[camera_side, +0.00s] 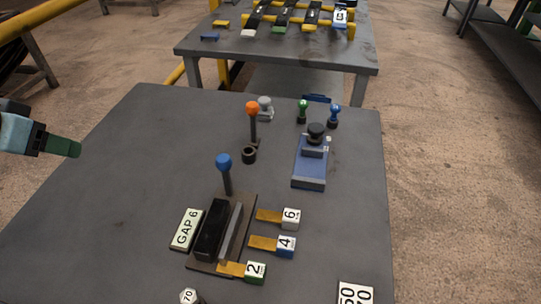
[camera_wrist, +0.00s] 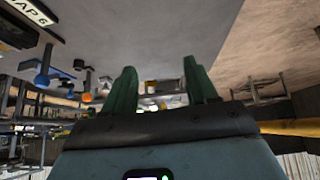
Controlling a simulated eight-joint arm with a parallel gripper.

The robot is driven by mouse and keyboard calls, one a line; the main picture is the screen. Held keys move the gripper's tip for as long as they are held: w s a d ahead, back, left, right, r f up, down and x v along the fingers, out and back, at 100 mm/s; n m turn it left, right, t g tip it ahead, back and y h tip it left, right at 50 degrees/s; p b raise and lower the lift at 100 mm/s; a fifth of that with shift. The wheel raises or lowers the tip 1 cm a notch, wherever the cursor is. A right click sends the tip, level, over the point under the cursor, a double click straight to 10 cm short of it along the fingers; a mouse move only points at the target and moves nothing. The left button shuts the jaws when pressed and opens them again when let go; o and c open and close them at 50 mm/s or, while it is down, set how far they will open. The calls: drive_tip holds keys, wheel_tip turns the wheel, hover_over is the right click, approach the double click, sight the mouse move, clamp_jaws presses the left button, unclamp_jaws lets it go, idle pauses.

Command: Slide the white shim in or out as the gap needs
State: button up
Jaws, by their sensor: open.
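The white shim (camera_side: 290,218), marked 6 with an orange strip, lies right of the gap fixture (camera_side: 211,229). Its strip points left at the fixture; I cannot tell if its tip enters the gap. The fixture has a black block and a tilted grey plate on a brown base. A label (camera_side: 186,230) beside it reads GAP 6, and shows in the wrist view (camera_wrist: 32,12). Blue shim 4 (camera_side: 285,246) and green shim 2 (camera_side: 255,272) lie in front of the white one. My gripper (camera_side: 76,149) is far left of the fixture, its green fingers apart and empty in the wrist view (camera_wrist: 160,85).
A blue-knobbed lever (camera_side: 224,163) stands behind the fixture, an orange-knobbed one (camera_side: 252,110) farther back. A blue clamp-like device (camera_side: 311,168) stands at right. A second table (camera_side: 277,46) holds more strips. The table's left part is clear.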

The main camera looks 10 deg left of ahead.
drive_tip(key=w+d+r+g+h, duration=0.1)
drive_tip(key=w+d+r, duration=0.1)
drive_tip(key=w+d, duration=0.15)
drive_tip(key=w+d+r+g, duration=0.1)
drive_tip(key=w+d+r, duration=0.1)
drive_tip(key=d, duration=0.3)
drive_tip(key=g+y, duration=0.1)
drive_tip(key=g, duration=0.4)
hover_over(290, 215)
wheel_tip(290, 215, down, 6)
wheel_tip(290, 215, down, 11)
drive_tip(key=shift+d+f, duration=0.1)
drive_tip(key=shift+d, duration=0.05)
drive_tip(key=shift+c, duration=0.3)
clamp_jaws()
